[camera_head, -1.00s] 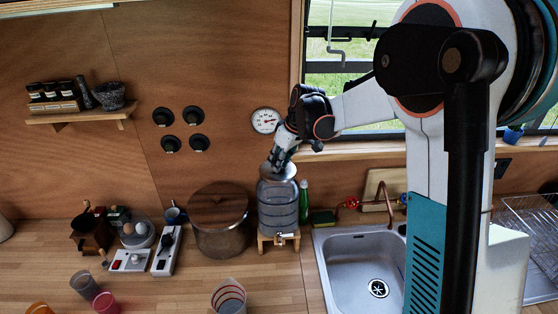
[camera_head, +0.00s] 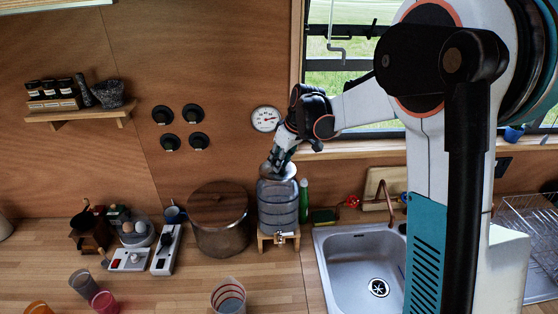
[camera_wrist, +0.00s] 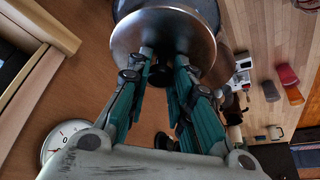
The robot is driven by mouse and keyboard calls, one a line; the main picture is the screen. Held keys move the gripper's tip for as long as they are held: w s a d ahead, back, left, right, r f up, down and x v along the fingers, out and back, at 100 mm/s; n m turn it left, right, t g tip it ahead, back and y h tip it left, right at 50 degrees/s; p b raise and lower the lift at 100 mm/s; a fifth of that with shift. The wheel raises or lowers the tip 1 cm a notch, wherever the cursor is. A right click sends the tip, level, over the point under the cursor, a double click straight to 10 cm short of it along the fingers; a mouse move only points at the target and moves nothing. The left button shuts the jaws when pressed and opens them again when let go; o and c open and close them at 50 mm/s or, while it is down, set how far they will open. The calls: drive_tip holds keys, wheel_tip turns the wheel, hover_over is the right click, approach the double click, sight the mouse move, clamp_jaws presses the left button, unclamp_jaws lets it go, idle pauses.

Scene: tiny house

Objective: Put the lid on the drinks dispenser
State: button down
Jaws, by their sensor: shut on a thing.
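The drinks dispenser (camera_head: 277,207) is a clear ribbed jar with a tap, on a small wooden stand on the counter, left of the sink. My gripper (camera_head: 276,168) is right above it. In the wrist view my gripper (camera_wrist: 160,80) is shut on the dark knob of the round metal lid (camera_wrist: 130,38). The lid (camera_head: 267,172) is at the jar's mouth and looks slightly tilted in the head view. I cannot tell whether it touches the rim. Part of the dispenser (camera_wrist: 125,7) shows behind the lid in the wrist view.
A large lidded pot (camera_head: 220,222) stands close to the dispenser's left. A green bottle (camera_head: 303,203) stands close to its right, then the sink (camera_head: 360,262). A wall dial (camera_head: 265,119) is behind my wrist. A striped glass (camera_head: 229,297) stands in front.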

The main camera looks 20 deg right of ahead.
drive_tip(key=c, duration=1.3)
unclamp_jaws()
drive_tip(key=shift+c, duration=0.2)
drive_tip(key=v, duration=1.2)
drive_tip(key=s+a+f+m+t+h+b, duration=0.2)
drive_tip(key=s+f+m+b, duration=0.4)
drive_tip(key=s+f+b, duration=1.8)
drive_tip(key=s+f+t, duration=0.1)
drive_tip(key=s+f, duration=0.3)
drive_tip(key=s, duration=0.3)
drive_tip(key=shift+a+m+t, duration=0.3)
drive_tip(key=shift+a+m, duration=0.1)
